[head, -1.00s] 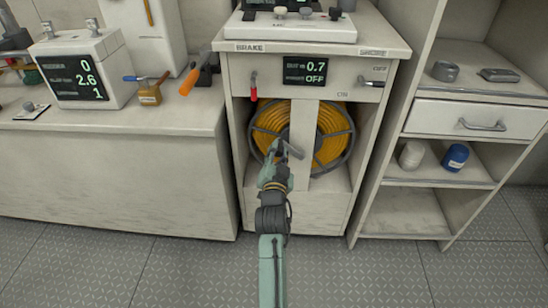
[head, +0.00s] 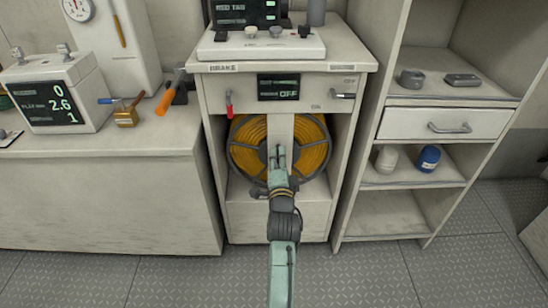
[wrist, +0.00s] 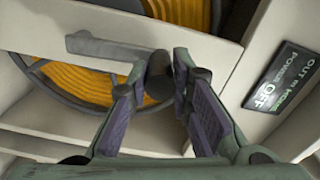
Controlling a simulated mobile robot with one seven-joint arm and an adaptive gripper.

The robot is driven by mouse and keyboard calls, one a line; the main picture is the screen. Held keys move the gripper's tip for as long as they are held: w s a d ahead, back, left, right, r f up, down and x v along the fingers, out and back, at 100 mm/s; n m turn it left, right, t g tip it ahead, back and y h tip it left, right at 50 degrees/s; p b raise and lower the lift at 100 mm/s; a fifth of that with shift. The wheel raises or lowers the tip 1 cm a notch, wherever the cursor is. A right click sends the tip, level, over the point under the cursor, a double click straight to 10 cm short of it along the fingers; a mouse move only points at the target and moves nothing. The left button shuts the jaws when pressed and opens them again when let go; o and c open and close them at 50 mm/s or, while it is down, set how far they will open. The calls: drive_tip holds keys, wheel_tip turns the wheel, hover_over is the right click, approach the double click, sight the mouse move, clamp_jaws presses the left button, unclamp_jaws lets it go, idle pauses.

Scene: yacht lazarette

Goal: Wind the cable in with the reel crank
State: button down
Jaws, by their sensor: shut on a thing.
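The cable reel (head: 234,160) with orange cable (head: 315,143) sits in the cabinet bay behind a pale upright post (head: 280,128). The wrist view shows the grey crank arm (wrist: 105,48) in front of the post, with a dark round grip (wrist: 160,72) at its end. My gripper (wrist: 166,76) is shut on this grip, one finger on each side. In the head view my gripper (head: 277,158) is in front of the post and hides most of the crank. A red brake lever (head: 229,104) hangs under the BRAKE label.
A display (head: 279,87) reading OFF sits above the reel, with a dark switch handle (head: 343,95) at its right. A shelf unit (head: 392,125) stands close on the right and a counter (head: 110,150) on the left. The floor in front is clear.

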drive_tip(key=shift+d+r+m, duration=0.25)
drive_tip(key=shift+d+m, duration=0.05)
drive_tip(key=shift+d, duration=0.05)
idle(0.3)
drive_tip(key=c, duration=1.4)
unclamp_jaws()
drive_tip(key=shift+w+f, duration=0.1)
drive_tip(key=shift+c, duration=0.2)
drive_tip(key=shift+f, duration=0.1)
drive_tip(key=shift+s, duration=0.3)
drive_tip(key=s, duration=0.7)
